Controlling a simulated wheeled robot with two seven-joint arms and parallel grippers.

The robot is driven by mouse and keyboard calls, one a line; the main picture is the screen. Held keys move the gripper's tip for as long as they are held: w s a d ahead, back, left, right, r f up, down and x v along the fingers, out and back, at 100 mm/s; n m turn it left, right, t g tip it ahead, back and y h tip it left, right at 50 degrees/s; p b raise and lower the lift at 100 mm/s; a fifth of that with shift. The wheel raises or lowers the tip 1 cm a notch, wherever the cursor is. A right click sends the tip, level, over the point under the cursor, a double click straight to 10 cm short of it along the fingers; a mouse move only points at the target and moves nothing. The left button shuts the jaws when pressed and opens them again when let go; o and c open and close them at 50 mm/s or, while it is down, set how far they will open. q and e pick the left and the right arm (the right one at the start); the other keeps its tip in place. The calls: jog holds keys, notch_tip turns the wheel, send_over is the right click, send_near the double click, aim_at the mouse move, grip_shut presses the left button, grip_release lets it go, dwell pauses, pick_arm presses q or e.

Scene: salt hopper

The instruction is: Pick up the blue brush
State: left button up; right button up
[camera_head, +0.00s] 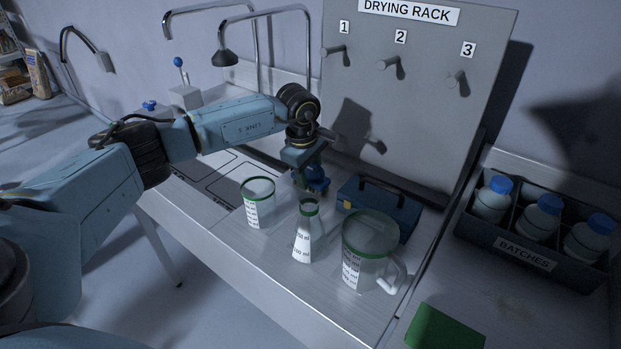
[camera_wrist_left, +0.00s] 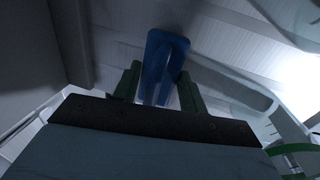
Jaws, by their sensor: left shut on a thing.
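The blue brush (camera_head: 316,178) is under my left gripper (camera_head: 308,168) in the head view, behind the beaker and flask. In the left wrist view the blue brush (camera_wrist_left: 165,50) shows between the two green fingers of my left gripper (camera_wrist_left: 158,88). The left gripper is shut on it. The lower part of the brush is partly hidden in the head view, so I cannot tell whether it touches the counter. My right gripper is in neither view.
A beaker (camera_head: 258,206), a conical flask (camera_head: 306,238) and a green-rimmed jug (camera_head: 362,262) stand in front. A dark blue box (camera_head: 404,212) is right of the brush. The drying rack (camera_head: 430,120) with pegs rises behind. A batches crate (camera_head: 525,257) holds bottles at right.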

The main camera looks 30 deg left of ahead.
pick_arm(q)
notch_tip(320, 180, up, 10)
jog(key=shift+r, duration=0.1)
dwell(0.4)
